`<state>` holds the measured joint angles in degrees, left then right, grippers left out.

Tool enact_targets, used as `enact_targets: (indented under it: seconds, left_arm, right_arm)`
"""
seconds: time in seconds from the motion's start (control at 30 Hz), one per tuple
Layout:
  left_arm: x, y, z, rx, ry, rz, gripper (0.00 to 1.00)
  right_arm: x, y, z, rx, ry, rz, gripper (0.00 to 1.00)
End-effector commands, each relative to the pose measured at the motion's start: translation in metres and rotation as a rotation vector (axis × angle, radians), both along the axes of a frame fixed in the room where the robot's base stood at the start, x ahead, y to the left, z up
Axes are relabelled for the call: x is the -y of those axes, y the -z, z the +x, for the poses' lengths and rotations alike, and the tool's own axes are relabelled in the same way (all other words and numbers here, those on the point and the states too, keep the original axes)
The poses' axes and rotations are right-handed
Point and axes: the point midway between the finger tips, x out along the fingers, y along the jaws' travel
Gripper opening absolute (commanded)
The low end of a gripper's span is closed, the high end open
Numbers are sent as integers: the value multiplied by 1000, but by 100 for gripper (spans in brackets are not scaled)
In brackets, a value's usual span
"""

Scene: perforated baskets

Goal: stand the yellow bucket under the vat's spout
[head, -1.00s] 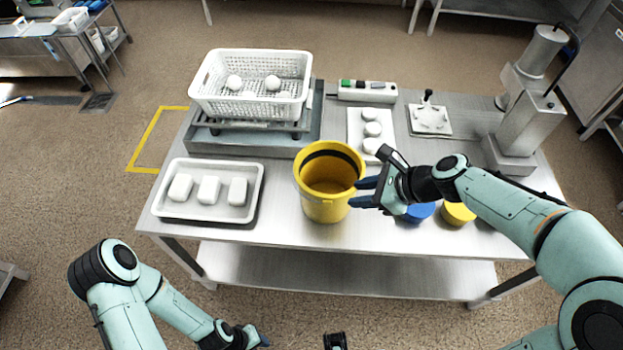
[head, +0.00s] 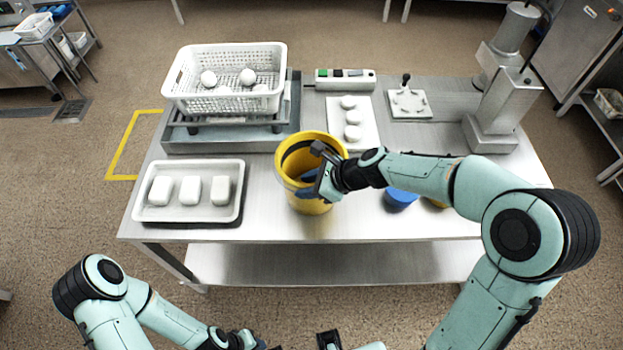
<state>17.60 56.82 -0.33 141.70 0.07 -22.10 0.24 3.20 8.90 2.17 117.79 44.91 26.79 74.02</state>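The yellow bucket (head: 292,168) stands upright on the steel table, near its front edge, with a dark band inside its mouth. My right gripper (head: 307,184) is at the bucket's right side. My wrist hides part of the bucket's right side. My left gripper (head: 258,344) is low at the bottom edge, away from the table, and its fingers are barely visible. I cannot make out a vat or spout.
A white tray (head: 238,206) with white blocks lies left of the bucket. Behind it a white perforated basket (head: 178,82) stands on a grey platform. A white board (head: 365,107) with round pieces, a blue lid (head: 401,196) and a metal column machine (head: 492,127) are to the right.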

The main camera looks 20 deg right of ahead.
Motion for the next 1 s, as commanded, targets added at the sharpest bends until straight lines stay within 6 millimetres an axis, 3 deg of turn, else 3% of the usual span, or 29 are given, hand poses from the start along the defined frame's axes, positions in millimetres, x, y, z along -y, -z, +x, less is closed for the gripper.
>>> enact_targets:
  seconds: [0.33, 0.37, 0.47, 0.5, 1.0]
  left_arm:
    - [0, 3, -1, -2, 0, 1, 35]
    - [0, 3, -1, -2, 0, 1, 35]
    - [0, 3, -1, -2, 0, 1, 35]
    - [0, 3, -1, -2, 0, 1, 35]
    - [0, 3, -2, -2, 0, 1, 35]
  right_arm:
    - [-7, 8, 5, 1, 1, 0, 38]
    - [-7, 8, 5, 1, 1, 0, 34]
    - [-6, 8, 5, 1, 1, 0, 2]
    - [-6, 8, 5, 1, 1, 0, 0]
    - [-6, 9, 5, 0, 1, 0, 0]
